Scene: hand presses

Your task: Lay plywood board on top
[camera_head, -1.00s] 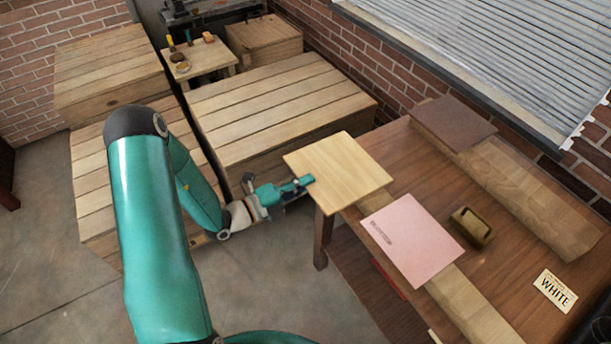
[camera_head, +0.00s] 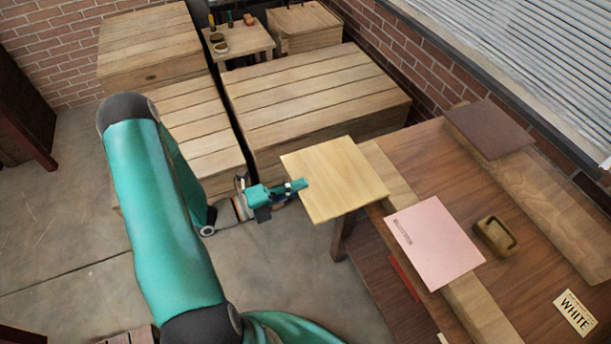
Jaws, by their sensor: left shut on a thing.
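A light plywood board (camera_head: 338,178) is held by its left edge in my left gripper (camera_head: 297,187), which is shut on it. The board is about level and overhangs the left edge of the brown wooden table (camera_head: 440,190). I cannot tell whether it touches the table. A pink sheet or board (camera_head: 434,243) with small dark print lies on the table to the right of the plywood. A dark brown board (camera_head: 488,128) lies at the table's far end. My right gripper is not in view.
A brown hollow block (camera_head: 495,237) and a card reading WHITE (camera_head: 574,312) are on the table. Pale wooden planks (camera_head: 545,195) run along it. Large wooden crates (camera_head: 315,100) stand behind. Open floor lies left.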

